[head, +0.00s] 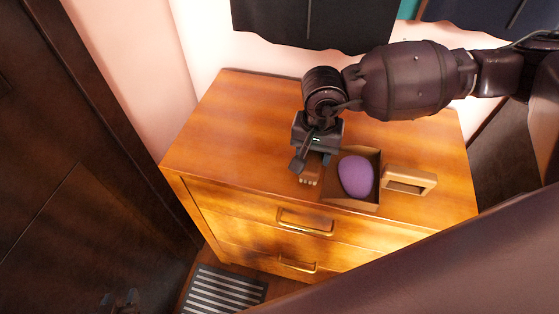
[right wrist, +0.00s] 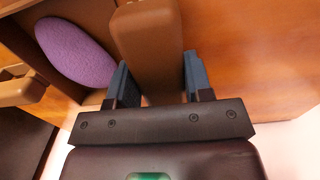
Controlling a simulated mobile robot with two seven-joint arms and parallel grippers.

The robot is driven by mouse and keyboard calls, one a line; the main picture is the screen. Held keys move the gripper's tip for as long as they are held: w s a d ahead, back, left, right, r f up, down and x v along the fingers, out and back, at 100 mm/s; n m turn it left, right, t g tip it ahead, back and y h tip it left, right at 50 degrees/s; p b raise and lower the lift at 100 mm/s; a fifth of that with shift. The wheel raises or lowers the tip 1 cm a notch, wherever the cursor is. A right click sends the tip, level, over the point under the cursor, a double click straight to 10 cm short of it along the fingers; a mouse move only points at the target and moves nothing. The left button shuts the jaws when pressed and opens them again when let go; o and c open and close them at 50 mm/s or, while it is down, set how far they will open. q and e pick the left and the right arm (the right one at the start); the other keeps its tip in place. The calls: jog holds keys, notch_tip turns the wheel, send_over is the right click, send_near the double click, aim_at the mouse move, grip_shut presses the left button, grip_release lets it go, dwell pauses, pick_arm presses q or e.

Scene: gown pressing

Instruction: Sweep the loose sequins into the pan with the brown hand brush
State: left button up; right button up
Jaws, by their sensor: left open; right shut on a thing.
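My right gripper (head: 314,160) is over the wooden dresser top (head: 240,120), in front of its arm. In the right wrist view my right gripper (right wrist: 156,80) is shut on a brown block-shaped thing, which I take for the hand brush (right wrist: 148,35). In the head view a tan, ridged part of it (head: 309,176) shows below the fingers, left of a brown open box. My left gripper (head: 119,298) appears small and dark at the bottom left edge, open and empty, away from the dresser. I cannot make out loose sequins or clearly identify the pan.
The brown box (head: 330,194) holds a purple oval thing (head: 356,175). A tan hollow block (head: 424,190) stands right of it. Dark cloths (head: 315,22) hang behind the dresser. A dark door (head: 70,170) is at left. The dresser's left top is clear.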

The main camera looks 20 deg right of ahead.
jog(key=shift+r, duration=0.5)
notch_tip(320, 180, up, 2)
jog(key=shift+r+p, duration=0.25)
jog(key=shift+p, duration=0.5)
jog(key=shift+r, duration=0.3)
pick_arm(q)
jog(key=shift+w+r, duration=0.1)
jog(key=shift+r, duration=1.1)
